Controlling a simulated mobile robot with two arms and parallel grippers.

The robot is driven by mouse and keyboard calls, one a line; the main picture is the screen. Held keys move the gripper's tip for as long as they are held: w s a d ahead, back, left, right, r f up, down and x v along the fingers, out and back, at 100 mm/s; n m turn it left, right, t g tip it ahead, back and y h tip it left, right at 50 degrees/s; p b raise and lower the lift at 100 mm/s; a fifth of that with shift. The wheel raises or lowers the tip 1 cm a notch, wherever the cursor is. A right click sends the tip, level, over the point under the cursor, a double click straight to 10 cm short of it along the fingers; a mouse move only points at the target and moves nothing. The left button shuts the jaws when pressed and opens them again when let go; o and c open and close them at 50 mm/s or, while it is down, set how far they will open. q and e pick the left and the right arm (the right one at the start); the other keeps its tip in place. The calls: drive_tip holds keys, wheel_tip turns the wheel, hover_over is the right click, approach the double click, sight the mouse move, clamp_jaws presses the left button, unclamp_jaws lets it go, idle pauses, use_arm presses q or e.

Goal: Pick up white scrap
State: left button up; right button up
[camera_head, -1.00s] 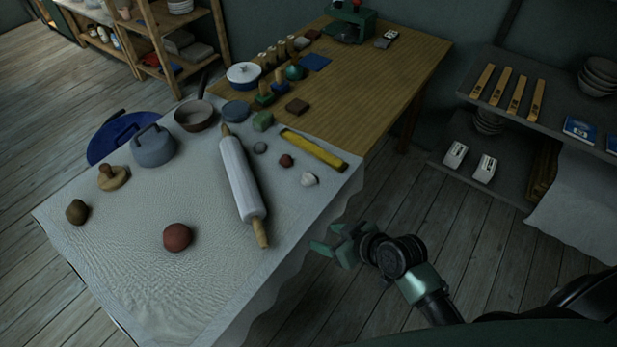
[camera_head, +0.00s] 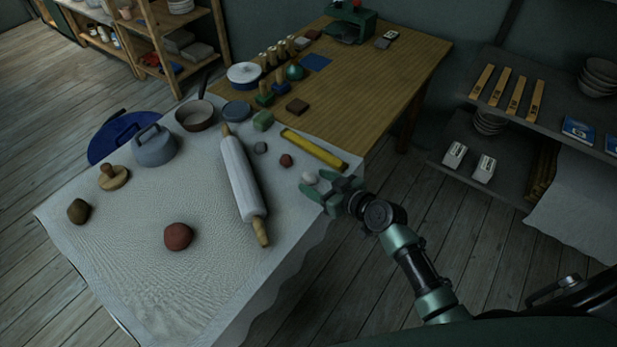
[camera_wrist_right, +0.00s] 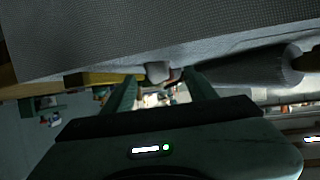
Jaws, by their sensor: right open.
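The white scrap (camera_head: 309,178) is a small pale lump on the cloth-covered table near its right edge. In the right wrist view it shows as a light lump (camera_wrist_right: 157,73) just beyond the fingertips, between the lines of the two fingers. My right gripper (camera_head: 320,187) is open, coming in from the right over the table's edge, with its fingertips close to the scrap. In the wrist view the fingers (camera_wrist_right: 161,84) are spread with nothing held between them. Whether they touch the scrap I cannot tell. My left gripper is not in view.
A yellow bar (camera_head: 314,150) lies just behind the scrap, with a small red-brown lump (camera_head: 286,160) to its left. A rolling pin (camera_head: 241,183) lies further left. A red-brown ball (camera_head: 178,237) sits at the front. The cloth's (camera_head: 120,260) front left is mostly clear.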

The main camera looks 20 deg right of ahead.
drive_tip(key=shift+x, duration=1)
drive_tip(key=shift+c, duration=0.4)
clamp_jaws()
